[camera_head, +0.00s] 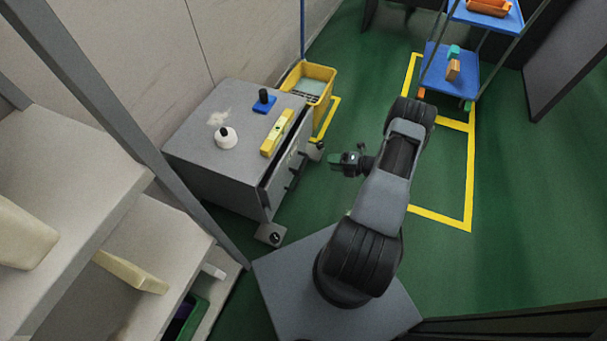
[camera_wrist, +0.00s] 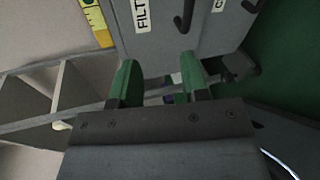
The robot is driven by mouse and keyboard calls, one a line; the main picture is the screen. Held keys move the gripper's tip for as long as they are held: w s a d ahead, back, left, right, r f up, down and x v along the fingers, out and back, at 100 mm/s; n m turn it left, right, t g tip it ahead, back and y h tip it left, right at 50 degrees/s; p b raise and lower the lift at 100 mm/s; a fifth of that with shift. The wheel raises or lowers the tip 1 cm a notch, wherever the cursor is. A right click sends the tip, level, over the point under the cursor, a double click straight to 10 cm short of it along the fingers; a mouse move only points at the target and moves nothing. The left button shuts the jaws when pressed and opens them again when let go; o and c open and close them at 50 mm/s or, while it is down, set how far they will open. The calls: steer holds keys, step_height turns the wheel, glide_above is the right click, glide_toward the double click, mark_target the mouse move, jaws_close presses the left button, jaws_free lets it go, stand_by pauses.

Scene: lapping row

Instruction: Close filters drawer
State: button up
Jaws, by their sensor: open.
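The grey cabinet (camera_head: 215,175) stands left of centre in the head view. Its drawer front (camera_head: 288,168) stands a little out from the body, with a dark gap along its top. In the wrist view the filters drawer (camera_wrist: 152,42) shows a white label starting "FILT" (camera_wrist: 142,14) and a dark hooked handle (camera_wrist: 183,18). My gripper (camera_head: 335,161) is right of the drawer front and apart from it. In the wrist view its two green-tipped fingers (camera_wrist: 158,80) are spread and empty, with the drawer panel beyond them.
A second labelled front with a handle (camera_wrist: 248,6) is beside it, label cut off. On the cabinet top are a yellow level (camera_head: 277,132), a white round item (camera_head: 226,138) and a blue item (camera_head: 264,101). A yellow bucket (camera_head: 318,73) stands behind.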

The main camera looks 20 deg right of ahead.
mark_target(304, 163)
step_height(304, 163, down, 5)
steer(key=m+t+b, duration=0.1)
steer(key=m, duration=0.1)
steer(key=shift+h, duration=0.3)
steer(key=b+x, duration=0.2)
steer(key=x, duration=1)
steer(key=shift+w+a+b, duration=0.2)
steer(key=shift+b, duration=0.2)
jaws_close()
